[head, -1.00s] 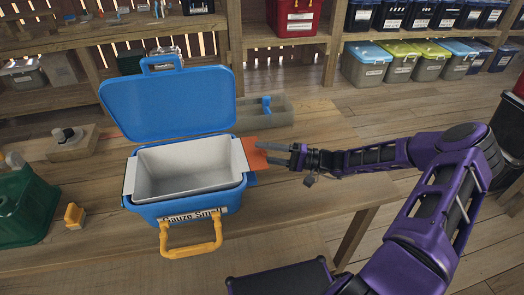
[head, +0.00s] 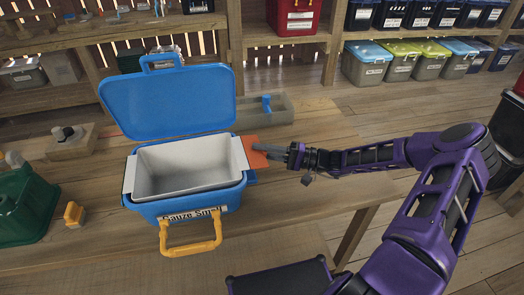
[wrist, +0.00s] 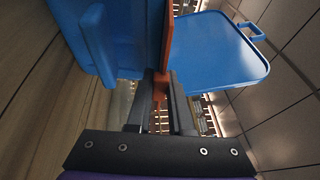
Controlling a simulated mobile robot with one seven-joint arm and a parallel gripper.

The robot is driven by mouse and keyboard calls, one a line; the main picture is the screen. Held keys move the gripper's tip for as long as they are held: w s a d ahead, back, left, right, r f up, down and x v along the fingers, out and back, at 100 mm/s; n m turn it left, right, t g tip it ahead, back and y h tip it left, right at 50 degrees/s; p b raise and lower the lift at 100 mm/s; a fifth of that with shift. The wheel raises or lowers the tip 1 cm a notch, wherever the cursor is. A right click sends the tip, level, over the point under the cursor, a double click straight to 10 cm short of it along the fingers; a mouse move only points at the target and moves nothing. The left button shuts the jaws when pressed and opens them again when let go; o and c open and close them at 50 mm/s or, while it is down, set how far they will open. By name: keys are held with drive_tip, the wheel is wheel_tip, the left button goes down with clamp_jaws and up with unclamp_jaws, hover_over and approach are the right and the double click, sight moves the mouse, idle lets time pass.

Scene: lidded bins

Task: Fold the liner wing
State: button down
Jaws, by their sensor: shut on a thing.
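A blue bin (head: 190,203) stands on the wooden table with its lid (head: 168,103) open and leaning back. A pale liner (head: 190,165) sits inside, with a white flap (head: 130,174) over its left rim. An orange flap, apparently the liner wing (head: 252,143), sticks out at the right rim. My gripper (head: 262,149) is at this flap, right of the bin, and shut on it. The wrist view shows the orange flap (wrist: 167,45) edge-on between my fingers (wrist: 162,85), with the blue lid (wrist: 222,50) beyond. The flap's exact fold angle is hard to tell.
A yellow handle (head: 190,240) hangs at the bin's front, below a label. A green container (head: 22,215) and a small yellow piece (head: 74,214) stand at left. A grey tray (head: 265,110) lies behind the bin. Table to the right is clear.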

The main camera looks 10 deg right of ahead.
drive_tip(key=shift+a+f+m+t+y+b, duration=0.1)
drive_tip(key=shift+f+m+t+y+b, duration=0.25)
drive_tip(key=shift+f+y+b, duration=0.5)
drive_tip(key=shift+r+m+t+y+b, duration=0.15)
drive_tip(key=shift+m+t+y+b, duration=0.15)
drive_tip(key=shift+b, duration=0.2)
drive_tip(key=c, duration=0.8)
unclamp_jaws()
drive_tip(key=shift+s+d, duration=0.15)
drive_tip(key=shift+d, duration=0.15)
drive_tip(key=s+d, duration=0.5)
drive_tip(key=d, duration=0.8)
drive_tip(key=shift+s+f+b, duration=0.15)
drive_tip(key=shift+f+b, duration=0.15)
drive_tip(key=shift+f, duration=0.1)
